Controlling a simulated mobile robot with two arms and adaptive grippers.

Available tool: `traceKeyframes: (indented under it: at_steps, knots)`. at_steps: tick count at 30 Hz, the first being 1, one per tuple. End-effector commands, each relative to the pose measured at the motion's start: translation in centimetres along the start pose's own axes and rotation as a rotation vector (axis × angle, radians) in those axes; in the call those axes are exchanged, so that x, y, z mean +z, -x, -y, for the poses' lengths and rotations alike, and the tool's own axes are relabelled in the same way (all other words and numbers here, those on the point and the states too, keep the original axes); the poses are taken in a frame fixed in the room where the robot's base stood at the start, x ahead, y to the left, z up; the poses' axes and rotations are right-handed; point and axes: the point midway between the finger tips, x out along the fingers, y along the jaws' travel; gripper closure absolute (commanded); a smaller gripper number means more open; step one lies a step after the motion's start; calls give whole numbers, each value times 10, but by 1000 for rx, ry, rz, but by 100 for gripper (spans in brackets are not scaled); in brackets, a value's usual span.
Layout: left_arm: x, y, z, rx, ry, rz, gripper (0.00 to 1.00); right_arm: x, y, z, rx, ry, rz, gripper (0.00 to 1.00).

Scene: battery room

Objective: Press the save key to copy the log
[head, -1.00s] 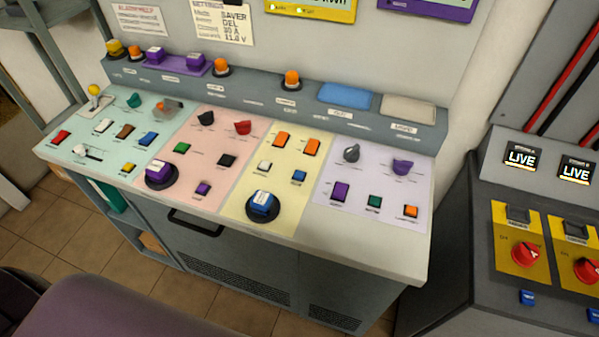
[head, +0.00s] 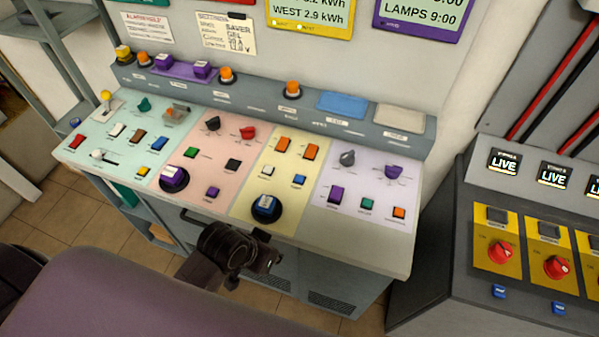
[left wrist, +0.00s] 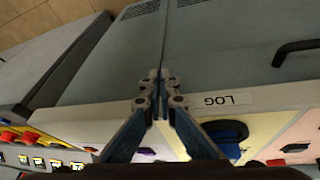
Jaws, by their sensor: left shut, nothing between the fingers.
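The sloping control console (head: 330,232) carries several keys and knobs on coloured panels. I cannot read which is the save key. On the cream panel are a round blue button (head: 265,207) in a black ring, a white key (head: 268,171), a small blue key (head: 299,180) and two orange keys. A plate reading LOG (left wrist: 222,100) is upside down on the console's front edge in the left wrist view. My left gripper (head: 268,264) is shut and empty, in front of the console below the round blue button; it also shows in the left wrist view (left wrist: 161,90). My right gripper is out of view.
A raised rear ledge holds orange and purple buttons, a blue pad (head: 343,104) and a beige pad (head: 400,118). A dark cabinet (head: 440,270) with red rotary switches stands to the right. A black handle (head: 200,220) sticks out of the console front.

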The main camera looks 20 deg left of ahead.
Motion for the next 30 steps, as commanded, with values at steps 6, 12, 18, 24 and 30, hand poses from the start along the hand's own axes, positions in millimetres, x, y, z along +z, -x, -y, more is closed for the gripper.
traceKeyframes:
  at_steps: [6,12,18,24,30]
  knots:
    - [-44,46,-21,74,-55,-56,100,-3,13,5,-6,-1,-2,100]
    - [-86,36,-30,175,-73,-95,100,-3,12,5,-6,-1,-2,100]
    - [-140,30,-20,266,-44,-130,100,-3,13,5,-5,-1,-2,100]
    - [-213,41,23,340,77,-179,100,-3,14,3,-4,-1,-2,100]
    - [-257,59,56,373,184,-222,100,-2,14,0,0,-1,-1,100]
